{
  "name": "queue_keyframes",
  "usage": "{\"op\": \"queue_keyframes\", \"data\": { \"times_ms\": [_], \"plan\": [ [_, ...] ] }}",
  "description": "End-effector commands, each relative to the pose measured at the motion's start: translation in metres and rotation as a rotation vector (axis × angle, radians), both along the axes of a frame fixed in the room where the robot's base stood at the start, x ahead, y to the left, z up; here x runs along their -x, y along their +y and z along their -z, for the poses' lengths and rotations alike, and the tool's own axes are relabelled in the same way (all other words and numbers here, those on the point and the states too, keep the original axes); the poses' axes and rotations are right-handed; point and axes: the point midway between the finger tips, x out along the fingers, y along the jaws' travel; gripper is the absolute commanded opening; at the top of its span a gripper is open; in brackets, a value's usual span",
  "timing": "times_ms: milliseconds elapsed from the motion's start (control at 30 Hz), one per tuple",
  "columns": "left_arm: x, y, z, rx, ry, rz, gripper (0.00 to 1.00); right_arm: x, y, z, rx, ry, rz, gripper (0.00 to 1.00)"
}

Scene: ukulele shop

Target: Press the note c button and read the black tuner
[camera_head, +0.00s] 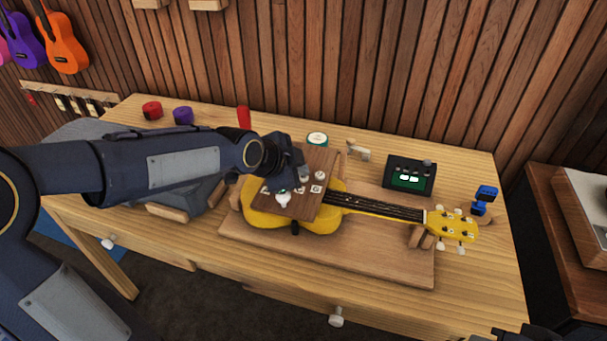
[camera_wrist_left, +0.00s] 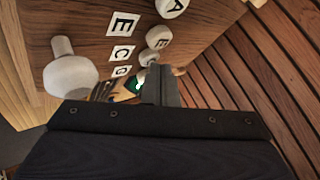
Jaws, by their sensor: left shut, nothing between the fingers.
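A brown wooden board (camera_head: 327,165) with white round buttons and letter cards lies across the yellow ukulele's body. The black tuner (camera_head: 408,176) has a lit green screen, too small to read.
The yellow ukulele (camera_head: 375,208) lies on a wooden stand (camera_head: 350,252), neck to the right. A blue clip-like object (camera_head: 484,199) stands right of the tuner. Red and purple items (camera_head: 183,115) and a round teal tin (camera_head: 317,140) sit along the back.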

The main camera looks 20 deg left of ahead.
Motion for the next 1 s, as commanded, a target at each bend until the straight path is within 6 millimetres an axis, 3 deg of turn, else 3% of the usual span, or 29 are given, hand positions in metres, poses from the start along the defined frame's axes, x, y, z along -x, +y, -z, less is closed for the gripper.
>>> {"op": "queue_keyframes", "data": {
  "times_ms": [33, 400, 1000],
  "plan": [
    [0.003, 0.0, 0.009, -0.005, 0.02, 0.003, 0.0, 0.0, 0.0, 0.001, 0.0, 0.0, 0.0, 0.0],
    [0.004, 0.0, 0.011, -0.006, 0.026, 0.004, 0.0, 0.0, 0.0, 0.001, 0.0, 0.0, 0.0, 0.0],
    [0.003, 0.0, -0.012, -0.003, 0.015, 0.003, 0.0, 0.0, 0.0, -0.011, 0.0, 0.0, 0.0, 0.0]
  ]
}}
